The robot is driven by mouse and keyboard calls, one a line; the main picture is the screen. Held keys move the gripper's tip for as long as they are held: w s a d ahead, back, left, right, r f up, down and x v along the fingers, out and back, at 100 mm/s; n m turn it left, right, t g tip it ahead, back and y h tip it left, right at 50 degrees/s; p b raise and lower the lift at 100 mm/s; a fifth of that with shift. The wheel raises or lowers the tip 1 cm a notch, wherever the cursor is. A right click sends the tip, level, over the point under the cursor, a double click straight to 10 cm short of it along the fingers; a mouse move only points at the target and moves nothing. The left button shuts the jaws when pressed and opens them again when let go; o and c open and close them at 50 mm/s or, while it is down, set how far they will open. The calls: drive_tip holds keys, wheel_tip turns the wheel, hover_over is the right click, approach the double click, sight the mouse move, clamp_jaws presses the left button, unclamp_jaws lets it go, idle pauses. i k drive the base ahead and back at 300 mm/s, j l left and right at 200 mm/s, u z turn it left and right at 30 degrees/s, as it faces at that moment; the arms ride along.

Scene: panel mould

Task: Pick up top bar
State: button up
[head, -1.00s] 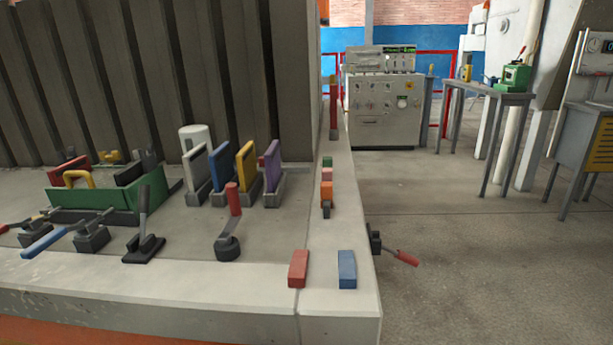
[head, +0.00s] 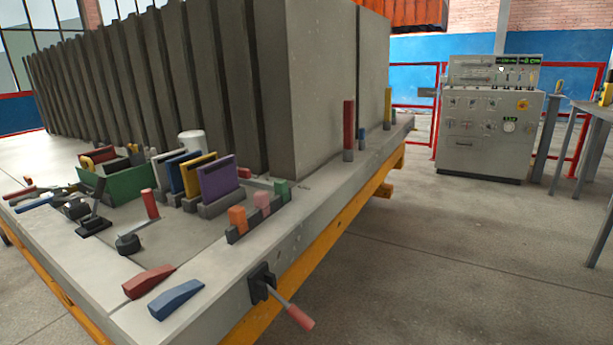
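No piece is marked as the top bar, and I cannot tell which one it is. Upright coloured plates stand in grey holders on the mould table: blue (head: 175,174), yellow (head: 200,174) and purple (head: 218,178), with a pale one beside them. On the table's right edge stand an upright red bar (head: 349,126), a short blue one (head: 362,138) and a yellow one (head: 388,106). A green open box (head: 118,186) at the left holds several coloured pieces. My gripper is not in view.
A red wedge (head: 149,281) and a blue wedge (head: 176,298) lie at the near corner. A red-handled lever (head: 300,317) sticks out from the side. Ribbed concrete (head: 215,80) rises behind. A control cabinet (head: 487,125) stands right, with open floor (head: 430,270) between.

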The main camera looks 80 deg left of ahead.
sight(244, 176)
drive_tip(key=i+j+u, duration=0.15)
drive_tip(key=i+u, duration=0.65)
drive_tip(key=u, duration=0.15)
drive_tip(key=i+u, duration=0.45)
drive_tip(key=i+l+u, duration=0.3)
drive_tip(key=u, duration=0.15)
drive_tip(key=i+j+u, duration=0.15)
drive_tip(key=u, duration=0.25)
drive_tip(key=i+j+u, duration=0.1)
drive_tip(key=i+u, duration=0.15)
drive_tip(key=u, duration=0.2)
drive_tip(key=i+u, duration=0.25)
drive_tip(key=u, duration=0.15)
drive_tip(key=i+u, duration=0.2)
drive_tip(key=u, duration=0.25)
